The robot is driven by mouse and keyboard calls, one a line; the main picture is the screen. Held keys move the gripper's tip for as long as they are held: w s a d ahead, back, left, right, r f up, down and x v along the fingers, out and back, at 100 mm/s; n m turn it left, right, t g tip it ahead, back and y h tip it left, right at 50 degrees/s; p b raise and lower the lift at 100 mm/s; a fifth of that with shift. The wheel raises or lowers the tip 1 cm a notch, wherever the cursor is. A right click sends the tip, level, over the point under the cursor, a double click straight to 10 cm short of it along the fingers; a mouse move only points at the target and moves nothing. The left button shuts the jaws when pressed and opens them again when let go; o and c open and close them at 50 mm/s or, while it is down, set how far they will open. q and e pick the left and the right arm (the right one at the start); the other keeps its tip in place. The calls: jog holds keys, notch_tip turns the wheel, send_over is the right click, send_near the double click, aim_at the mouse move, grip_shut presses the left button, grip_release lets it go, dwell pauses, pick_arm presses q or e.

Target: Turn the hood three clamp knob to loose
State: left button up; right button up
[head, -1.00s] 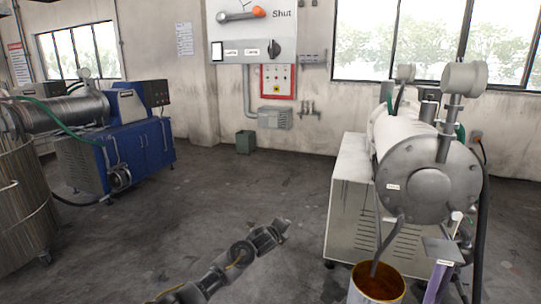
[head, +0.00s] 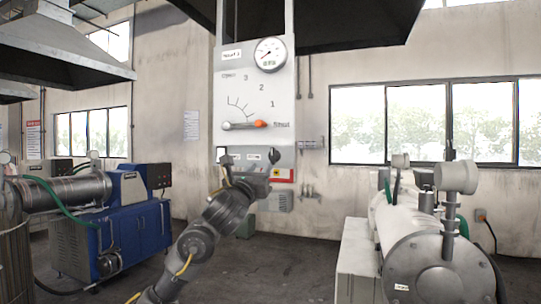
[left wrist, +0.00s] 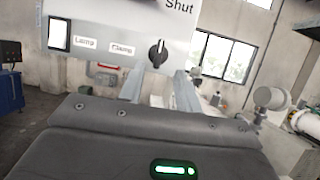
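The dark clamp knob (head: 273,156) sits at the lower right of a pale hood panel (head: 229,100) on the wall. In the left wrist view the knob (left wrist: 157,53) is right of the labels "Lamp" and "Clamp", its grip close to upright. My left gripper (left wrist: 163,76) is open, its two pale fingers apart and empty, just below the knob in that view. I cannot make out any contact with the knob. In the head view my left arm reaches up to the panel's lower edge, and its fingertips are hard to make out. My right gripper is not in view.
The panel also carries a gauge (head: 270,54) and a lever with an orange tip (head: 261,124) at "Shut". A blue-based mill (head: 139,233) stands left and a pale mill (head: 433,262) right. Dark hoods hang above. Some grey floor shows between the mills.

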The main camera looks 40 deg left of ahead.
aim_at(272, 153)
pick_arm(q)
jog(key=p+x, duration=0.4)
jog(key=x, duration=0.4)
jog(key=shift+w+a+r, duration=0.1)
jog(key=shift+w+r, duration=0.15)
jog(key=shift+r, duration=0.05)
jog(key=shift+w+a, duration=0.15)
jog(key=shift+w, duration=0.3)
grip_shut()
